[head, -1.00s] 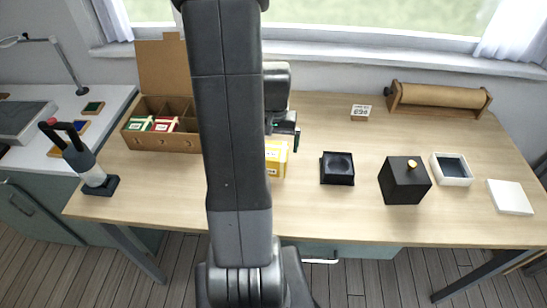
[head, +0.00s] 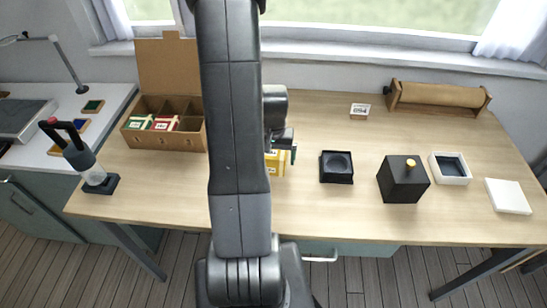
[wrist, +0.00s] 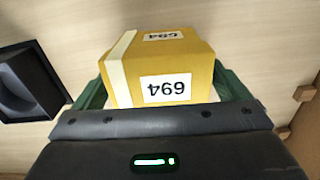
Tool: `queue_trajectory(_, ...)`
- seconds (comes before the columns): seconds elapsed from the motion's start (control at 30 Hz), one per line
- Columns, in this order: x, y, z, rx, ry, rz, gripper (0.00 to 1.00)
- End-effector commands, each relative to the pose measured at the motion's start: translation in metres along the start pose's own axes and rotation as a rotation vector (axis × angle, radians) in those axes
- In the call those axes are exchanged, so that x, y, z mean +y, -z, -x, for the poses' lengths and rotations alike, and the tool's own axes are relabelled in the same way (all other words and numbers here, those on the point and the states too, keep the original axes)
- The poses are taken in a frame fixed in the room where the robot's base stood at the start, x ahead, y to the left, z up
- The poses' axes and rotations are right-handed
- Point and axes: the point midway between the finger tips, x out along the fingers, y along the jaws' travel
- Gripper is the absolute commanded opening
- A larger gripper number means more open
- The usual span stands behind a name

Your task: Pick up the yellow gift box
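The yellow gift box (head: 277,168) stands on the wooden table, partly hidden behind my arm in the head view. In the wrist view the yellow gift box (wrist: 160,67) fills the middle, with a pale ribbon band on its left side and white labels reading 694, upside down. My gripper (head: 282,155) is down at the box. In the wrist view the green fingers of my gripper (wrist: 162,85) stand on either side of the box, apparently open around it. Their tips are partly hidden by the box. A firm hold is not visible.
A cardboard box (head: 165,143) with compartments holds green and red boxes at left. A black tray (head: 337,178), a black cube box (head: 404,190), a white-framed tray (head: 451,178) and a white slab (head: 508,197) stand at right. A number card (head: 360,111) stands behind.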

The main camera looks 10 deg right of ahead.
Motion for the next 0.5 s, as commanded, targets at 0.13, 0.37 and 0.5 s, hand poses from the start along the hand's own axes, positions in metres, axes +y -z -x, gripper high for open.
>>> queue_trajectory(0.13, 0.0000, 0.0000, 0.0002, 0.000, 0.000, 0.000, 0.65)
queue_trajectory(0.37, 0.0000, 0.0002, 0.0006, 0.001, 0.000, 0.000, 0.42)
queue_trajectory(0.5, 0.0000, 0.0003, 0.0020, 0.001, 0.000, 0.000, 0.42)
